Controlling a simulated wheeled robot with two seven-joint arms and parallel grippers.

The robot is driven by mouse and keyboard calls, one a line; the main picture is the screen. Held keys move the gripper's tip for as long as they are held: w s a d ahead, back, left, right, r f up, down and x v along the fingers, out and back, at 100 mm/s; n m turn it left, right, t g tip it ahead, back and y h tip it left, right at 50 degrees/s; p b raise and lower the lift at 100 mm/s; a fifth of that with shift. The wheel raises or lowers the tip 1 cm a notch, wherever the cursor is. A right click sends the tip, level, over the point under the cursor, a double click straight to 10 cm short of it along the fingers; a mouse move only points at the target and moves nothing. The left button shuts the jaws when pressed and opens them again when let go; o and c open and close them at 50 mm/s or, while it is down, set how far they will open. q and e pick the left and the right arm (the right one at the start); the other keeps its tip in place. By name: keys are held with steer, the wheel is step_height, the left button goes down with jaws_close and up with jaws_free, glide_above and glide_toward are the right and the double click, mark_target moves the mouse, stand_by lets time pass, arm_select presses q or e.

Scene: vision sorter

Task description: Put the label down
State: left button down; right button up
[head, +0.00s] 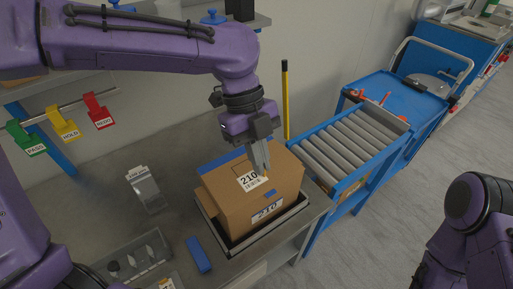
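A white label (249,181) printed 210 with a barcode is at the top of a brown cardboard box (232,204). It looks flat against the box top or just over it; I cannot tell which. My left gripper (264,172) points down over the box, its fingers close together at the label's right edge, and it looks shut on the label. The fingers hide a little of the box top. Another label (267,210) reading 210 is on the box's front side. My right arm shows at the lower right, but its gripper is out of view.
The box stands on a dark-topped scale (236,247) on the grey bench. A roller conveyor (349,146) is to the right, with a blue cart (405,97) beyond. A label dispenser (145,188) and a blue block (199,254) lie left of the box. Coloured tags hang on a rail (52,113).

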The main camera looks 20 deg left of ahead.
arm_select(q)
steer(key=w+a+f+p, duration=0.1)
steer(key=w+f, duration=0.2)
steer(key=w+a+f+p, duration=0.1)
steer(key=w+a+f, duration=0.1)
steer(key=w+f, duration=0.1)
steer(key=w+a+f+p, duration=0.1)
steer(key=w+f, duration=0.2)
steer(key=w, duration=0.2)
steer(key=shift+w+a, duration=0.15)
steer(key=shift+a, duration=0.05)
step_height(320, 180, down, 3)
steer(key=shift+w+a+f+p, duration=0.1)
steer(key=shift+p, duration=0.6)
steer(key=shift+f, duration=0.25)
steer(key=shift+f, duration=0.1)
steer(key=c, duration=1.4)
jaws_free()
steer(key=shift+o, duration=0.2)
steer(key=b+v, duration=0.2)
steer(key=v, duration=1)
steer(key=shift+r, duration=0.2)
